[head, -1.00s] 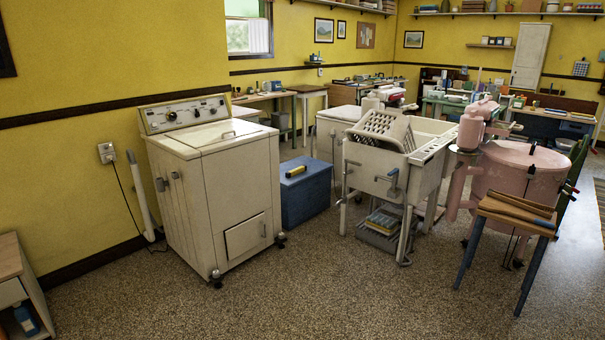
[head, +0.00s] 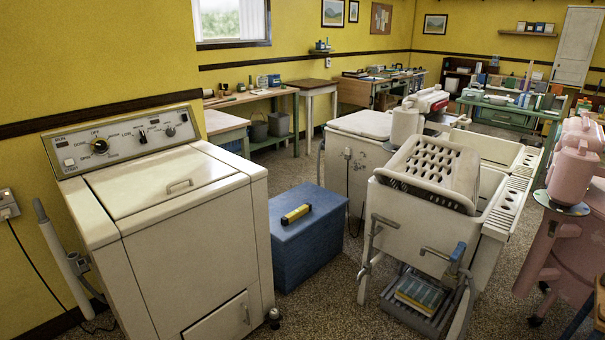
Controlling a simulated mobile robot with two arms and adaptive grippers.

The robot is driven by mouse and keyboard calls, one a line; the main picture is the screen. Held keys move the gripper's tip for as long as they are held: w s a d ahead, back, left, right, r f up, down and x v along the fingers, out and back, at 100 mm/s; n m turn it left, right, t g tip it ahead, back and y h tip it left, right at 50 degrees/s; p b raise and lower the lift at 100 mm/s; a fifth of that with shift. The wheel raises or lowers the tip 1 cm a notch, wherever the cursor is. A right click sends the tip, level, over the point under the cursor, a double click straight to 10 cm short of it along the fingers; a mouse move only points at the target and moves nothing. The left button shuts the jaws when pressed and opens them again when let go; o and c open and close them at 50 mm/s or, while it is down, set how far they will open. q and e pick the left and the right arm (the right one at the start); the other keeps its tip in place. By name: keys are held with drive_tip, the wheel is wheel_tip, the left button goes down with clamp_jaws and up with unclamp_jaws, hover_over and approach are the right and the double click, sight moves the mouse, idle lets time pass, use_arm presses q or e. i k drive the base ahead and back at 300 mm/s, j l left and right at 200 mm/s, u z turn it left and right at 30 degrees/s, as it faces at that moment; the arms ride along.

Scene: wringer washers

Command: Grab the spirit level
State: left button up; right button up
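The spirit level (head: 296,214) looks like a short yellow bar with dark parts. It lies on top of a blue box (head: 310,248) on the floor, between the white washer and the sink unit. Its top face is in plain sight and nothing covers it. Neither of my grippers shows in the head view.
A white washer (head: 185,225) stands close on the left. A white sink unit with a slatted rack (head: 432,172) stands to the right, and a pink washer (head: 570,230) beyond it. Speckled floor (head: 318,310) is open in front of the blue box. Benches line the back.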

sight(290, 218)
drive_tip(key=i+u, duration=0.1)
drive_tip(key=i, duration=0.95)
drive_tip(key=i+l+z, duration=0.25)
drive_tip(key=i, duration=0.4)
drive_tip(key=i+j+z, duration=0.1)
drive_tip(key=i+z, duration=0.15)
drive_tip(key=i, duration=0.35)
